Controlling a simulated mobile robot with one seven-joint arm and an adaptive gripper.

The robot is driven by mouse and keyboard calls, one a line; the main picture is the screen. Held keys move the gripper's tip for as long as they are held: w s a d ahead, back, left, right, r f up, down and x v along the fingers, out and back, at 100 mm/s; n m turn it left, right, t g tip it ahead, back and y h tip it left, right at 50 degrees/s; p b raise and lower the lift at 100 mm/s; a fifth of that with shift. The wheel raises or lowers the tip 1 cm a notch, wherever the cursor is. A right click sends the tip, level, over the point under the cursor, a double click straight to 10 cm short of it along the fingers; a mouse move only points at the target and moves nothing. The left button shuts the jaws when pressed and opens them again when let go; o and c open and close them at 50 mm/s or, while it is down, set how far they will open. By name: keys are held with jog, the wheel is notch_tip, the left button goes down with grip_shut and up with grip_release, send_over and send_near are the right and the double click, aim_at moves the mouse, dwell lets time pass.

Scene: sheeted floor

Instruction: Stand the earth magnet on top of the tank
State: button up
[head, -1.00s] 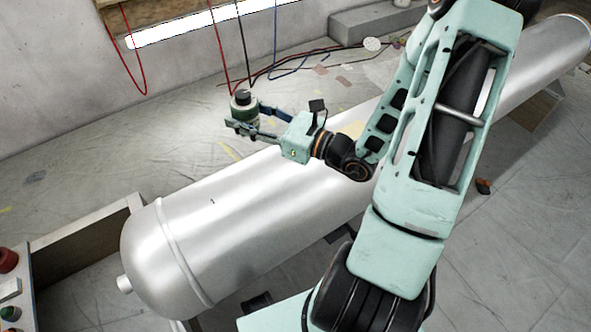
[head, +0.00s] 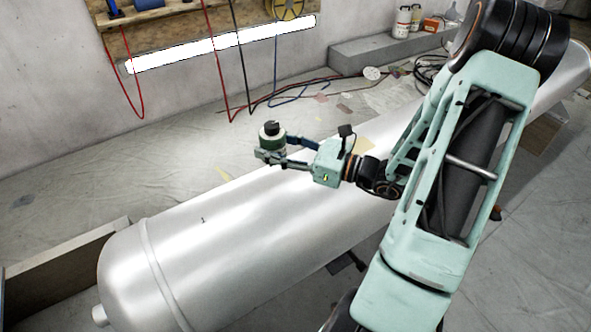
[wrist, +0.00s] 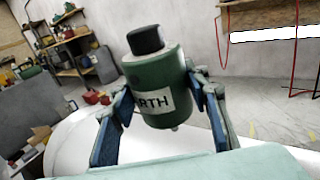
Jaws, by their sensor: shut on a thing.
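The earth magnet (head: 271,138) is a green cylinder with a black knob on top and a white label; the letters "RTH" show on it in the wrist view (wrist: 160,85). My gripper (head: 270,157) is shut on its sides and holds it nearly upright in the head view. The tank (head: 240,225) is a long silver cylinder lying on its side, running from the lower left to the upper right. The magnet appears over the tank's far upper side in the head view. I cannot tell the gap between them. A small stub shows under the magnet in the wrist view.
A wooden board (head: 190,30) with hanging red and black cables is on the wall behind. A low grey ledge (head: 385,50) runs along the wall. A grey box-like panel (head: 60,262) stands by the tank's left end. Shelves (wrist: 70,45) show in the wrist view.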

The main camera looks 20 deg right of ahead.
jog(key=d+f+b, duration=0.1)
jog(key=d+f, duration=0.1)
jog(key=f, duration=0.1)
jog(key=w+d+f+b, duration=0.1)
jog(key=d+f, duration=0.2)
jog(key=shift+w+d, duration=0.1)
jog(key=shift+d, duration=0.2)
jog(key=shift+d+f+b, duration=0.15)
jog(key=shift+f+b, duration=0.25)
jog(key=shift+f, duration=0.45)
jog(key=shift+d+f+b, duration=0.1)
jog(key=shift+f+b, duration=0.3)
jog(key=shift+f, duration=0.45)
jog(key=shift+w+f, duration=0.1)
jog(key=shift+f, duration=0.1)
jog(key=o, duration=1.4)
jog(key=shift+o, duration=0.2)
jog(key=shift+r, duration=0.2)
jog(key=p+v, duration=0.3)
jog(key=v, duration=0.9)
